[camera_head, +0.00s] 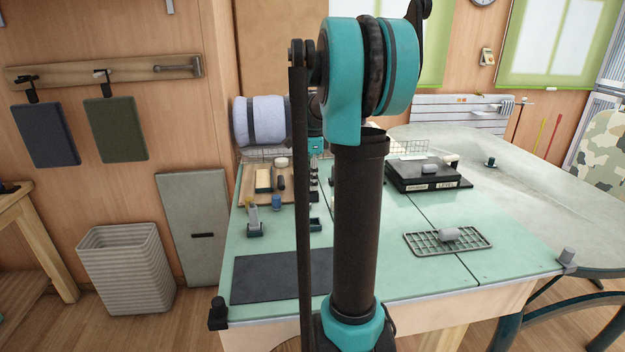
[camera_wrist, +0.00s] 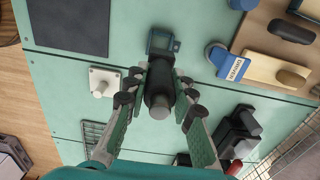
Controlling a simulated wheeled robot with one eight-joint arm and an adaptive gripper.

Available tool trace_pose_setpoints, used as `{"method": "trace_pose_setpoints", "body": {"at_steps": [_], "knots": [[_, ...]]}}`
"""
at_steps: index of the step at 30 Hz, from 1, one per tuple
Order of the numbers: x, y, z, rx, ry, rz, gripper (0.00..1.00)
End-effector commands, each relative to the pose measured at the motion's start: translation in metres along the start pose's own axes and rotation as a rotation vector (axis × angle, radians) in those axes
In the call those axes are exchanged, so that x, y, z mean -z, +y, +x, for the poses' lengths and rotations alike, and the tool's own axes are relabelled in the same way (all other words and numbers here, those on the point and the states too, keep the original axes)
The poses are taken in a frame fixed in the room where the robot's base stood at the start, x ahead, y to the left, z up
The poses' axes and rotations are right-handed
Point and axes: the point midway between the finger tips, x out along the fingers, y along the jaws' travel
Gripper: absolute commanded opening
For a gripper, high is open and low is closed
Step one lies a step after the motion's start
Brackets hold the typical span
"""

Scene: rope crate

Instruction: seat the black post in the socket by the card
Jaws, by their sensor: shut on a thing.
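My gripper (camera_wrist: 158,88) is shut on the black post (camera_wrist: 157,98) in the wrist view, one finger on each side. The post's grey end faces the camera and its dark far end points toward a small dark-blue square socket (camera_wrist: 164,42). They look close in the picture, but I cannot tell the gap or whether they touch. A blue piece with a pale printed label (camera_wrist: 234,67), possibly the card, lies right of the socket. In the head view a socket (camera_head: 316,224) shows left of my arm; my arm hides the gripper and post.
A dark mat (camera_head: 272,277) lies at the near left of the green table. A white square base with a peg (camera_wrist: 103,82) is left of the post.

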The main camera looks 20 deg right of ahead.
Motion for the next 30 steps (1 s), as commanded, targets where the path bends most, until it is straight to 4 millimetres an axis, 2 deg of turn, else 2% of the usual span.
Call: {"method": "trace_pose_setpoints", "body": {"at_steps": [18, 30], "knots": [[0.0, 0.0, 0.043, 0.0, 0.0, 0.0, 0.0], [0.0, 0.0, 0.049, 0.0, 0.0, 0.0, 0.0]]}}
